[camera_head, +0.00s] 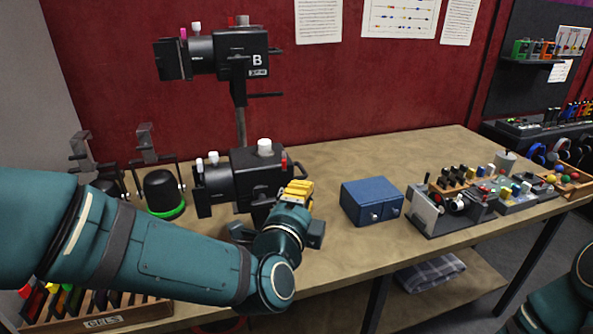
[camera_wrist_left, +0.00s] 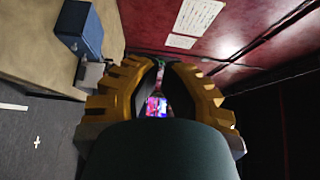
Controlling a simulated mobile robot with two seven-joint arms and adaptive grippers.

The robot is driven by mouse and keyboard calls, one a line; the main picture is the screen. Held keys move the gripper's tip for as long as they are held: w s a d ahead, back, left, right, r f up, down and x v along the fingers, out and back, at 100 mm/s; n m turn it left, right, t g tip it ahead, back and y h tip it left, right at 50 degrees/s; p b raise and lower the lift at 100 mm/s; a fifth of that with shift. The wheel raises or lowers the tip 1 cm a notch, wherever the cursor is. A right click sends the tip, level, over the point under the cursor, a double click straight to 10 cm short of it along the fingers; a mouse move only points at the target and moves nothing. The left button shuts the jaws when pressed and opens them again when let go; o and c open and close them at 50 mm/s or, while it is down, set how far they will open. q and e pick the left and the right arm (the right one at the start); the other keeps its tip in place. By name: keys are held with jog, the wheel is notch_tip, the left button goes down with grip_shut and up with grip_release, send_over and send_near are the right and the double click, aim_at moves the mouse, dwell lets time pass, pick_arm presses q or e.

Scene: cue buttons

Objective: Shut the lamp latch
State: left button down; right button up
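A black lamp marked B (camera_head: 240,52) sits high on an upright stand. A second black lamp housing (camera_head: 245,175) sits lower, with white knobs on top and a small red part (camera_head: 284,161) at its right end. I cannot tell which part is the latch. My left gripper (camera_head: 299,190), with yellow fingers, is just right of and in front of the lower housing, apparently empty. In the left wrist view its fingers (camera_wrist_left: 157,72) come together at the tips with nothing visible between them. My right gripper is out of view; only part of my right arm shows at lower right.
A blue box (camera_head: 371,201) with knobs stands right of my left gripper. A grey device with controls (camera_head: 452,208) is further right. A black cup-shaped lamp with a green rim (camera_head: 164,192) stands at left.

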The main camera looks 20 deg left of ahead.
aim_at(284, 156)
pick_arm(q)
jog(key=shift+w, duration=0.1)
jog(key=w+a, duration=0.3)
jog(key=w, duration=0.5)
jog(key=shift+w+a, duration=0.25)
jog(key=shift+a, duration=0.15)
dwell(0.4)
